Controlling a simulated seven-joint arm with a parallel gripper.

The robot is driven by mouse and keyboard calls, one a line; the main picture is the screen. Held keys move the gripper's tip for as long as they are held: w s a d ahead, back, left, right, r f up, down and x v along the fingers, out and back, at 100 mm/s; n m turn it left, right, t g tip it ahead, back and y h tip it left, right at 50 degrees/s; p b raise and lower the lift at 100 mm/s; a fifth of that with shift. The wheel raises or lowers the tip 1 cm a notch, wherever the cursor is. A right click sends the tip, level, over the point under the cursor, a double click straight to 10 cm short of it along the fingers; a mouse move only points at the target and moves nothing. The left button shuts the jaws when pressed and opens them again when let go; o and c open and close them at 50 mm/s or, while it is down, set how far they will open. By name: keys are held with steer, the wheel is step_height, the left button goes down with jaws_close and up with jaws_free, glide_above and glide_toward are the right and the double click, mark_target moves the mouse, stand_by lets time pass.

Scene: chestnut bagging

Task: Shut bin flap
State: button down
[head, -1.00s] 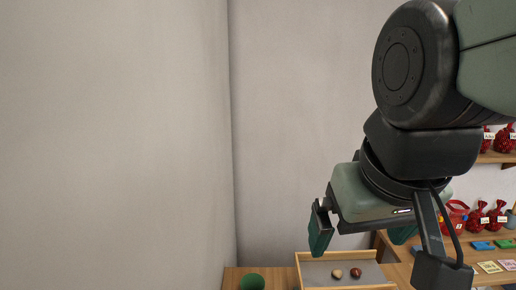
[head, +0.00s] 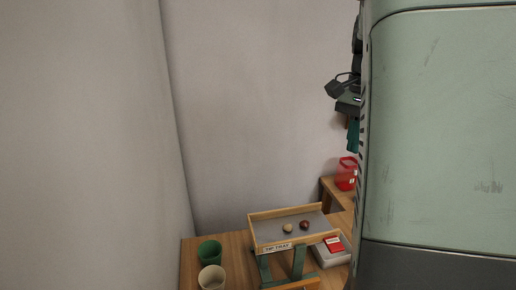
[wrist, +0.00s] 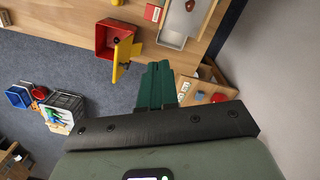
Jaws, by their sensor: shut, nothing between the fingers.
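In the wrist view a red bin (wrist: 103,37) sits at the edge of the wooden table, its inside showing with a small dark thing in it. A yellow flap (wrist: 122,58) stands out at the bin's side nearest my gripper, seen nearly edge-on; the bin is open. My gripper (wrist: 157,70) is shut and empty, its green fingers together, just right of the flap in the picture; I cannot tell whether they touch. In the head view my gripper (head: 353,136) is small and partly hidden behind my arm, and the flap does not show.
The tip tray (head: 262,234) holds two chestnuts. A green cup (head: 210,247) and a cream cup (head: 211,272) stand left of it. A red container (head: 346,168) stands behind. Crates (wrist: 66,106) lie on the grey floor in the wrist view. A wall (wrist: 280,80) is at right.

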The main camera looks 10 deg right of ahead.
steer(key=w+d+f+m+g, duration=0.3)
steer(key=d+f+m, duration=0.2)
steer(key=d+f, duration=0.5)
steer(key=s+d+f, duration=0.1)
steer(key=s+f, duration=0.6)
steer(key=f, duration=0.1)
steer(key=shift+s+d+f+h, duration=0.15)
steer(key=shift+d+f+h, duration=0.05)
steer(key=shift+f+h, duration=0.1)
steer(key=shift+s, duration=0.1)
